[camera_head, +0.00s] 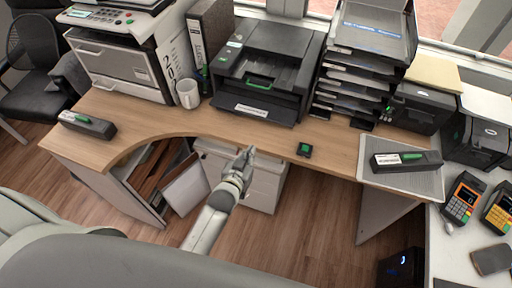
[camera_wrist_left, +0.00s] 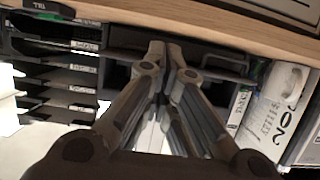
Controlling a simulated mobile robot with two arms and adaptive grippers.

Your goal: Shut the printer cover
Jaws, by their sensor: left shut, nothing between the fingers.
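A black printer (camera_head: 265,68) stands at the back middle of the desk, with a green part on its front. Its front cover (camera_head: 254,108), a dark flap with a white label, hangs low and tilted out toward the desk's front edge. My left gripper (camera_head: 249,152) is shut and empty, in front of the desk edge and below the flap, apart from it. In the left wrist view, the shut fingertips (camera_wrist_left: 165,48) appear against the dark printer front (camera_wrist_left: 210,50), partly covering it. My right gripper is not in view.
A grey multifunction printer (camera_head: 118,62), a binder (camera_head: 207,38) and a white mug (camera_head: 188,93) stand left of the black printer. A letter tray stack (camera_head: 352,75) stands close on its right. A small black-green block (camera_head: 304,149) lies near the desk's front edge.

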